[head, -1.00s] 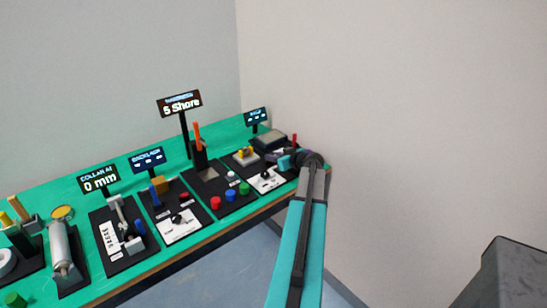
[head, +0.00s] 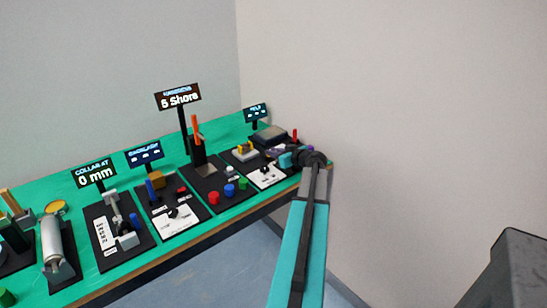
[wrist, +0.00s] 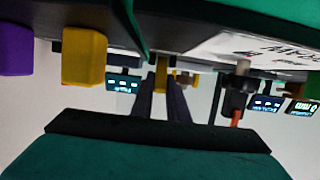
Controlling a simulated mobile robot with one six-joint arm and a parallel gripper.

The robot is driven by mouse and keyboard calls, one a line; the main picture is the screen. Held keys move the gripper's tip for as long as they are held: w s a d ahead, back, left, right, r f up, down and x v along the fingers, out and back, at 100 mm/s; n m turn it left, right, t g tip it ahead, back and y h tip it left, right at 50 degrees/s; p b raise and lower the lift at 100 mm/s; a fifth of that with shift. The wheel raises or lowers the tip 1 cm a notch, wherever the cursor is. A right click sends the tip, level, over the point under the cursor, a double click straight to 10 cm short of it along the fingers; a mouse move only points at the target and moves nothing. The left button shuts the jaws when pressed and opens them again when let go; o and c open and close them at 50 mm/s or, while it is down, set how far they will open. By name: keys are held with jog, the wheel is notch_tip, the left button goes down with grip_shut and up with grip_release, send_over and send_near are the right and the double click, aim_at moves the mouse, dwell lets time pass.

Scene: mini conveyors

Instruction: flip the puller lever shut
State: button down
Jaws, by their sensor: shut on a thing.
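In the wrist view, which looks upside down, my gripper (wrist: 162,100) has its two dark fingers closed around a narrow yellow piece (wrist: 161,74). I cannot tell for certain whether this piece is the puller lever's handle. In the head view my gripper (head: 285,160) is at the right end of the bench, beside the station with a white label plate (head: 266,176) and a small dark knob. My wrist and forearm hide part of that corner, so the held piece does not show there.
A larger yellow block (wrist: 84,57) and a purple block (wrist: 15,50) hang close at the left of the wrist view. The green bench (head: 75,190) carries several dark stations and signs. The wall (head: 400,110) is close on the right. Bare floor (head: 225,275) lies in front.

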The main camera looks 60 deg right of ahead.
jog(key=shift+f+b, duration=0.2)
jog(key=shift+b, duration=0.7)
jog(key=shift+r, duration=0.15)
jog(key=c, duration=1.7)
grip_release()
jog(key=shift+s, duration=0.1)
jog(key=shift+s, duration=0.1)
jog(key=b+v, duration=0.1)
jog(key=v, duration=0.3)
jog(key=b+v, duration=0.1)
jog(key=v, duration=0.4)
jog(key=b+v, duration=0.1)
jog(key=v, duration=0.3)
jog(key=shift+s+a+f, duration=0.2)
jog(key=shift+s+a, duration=0.05)
jog(key=shift+s, duration=0.1)
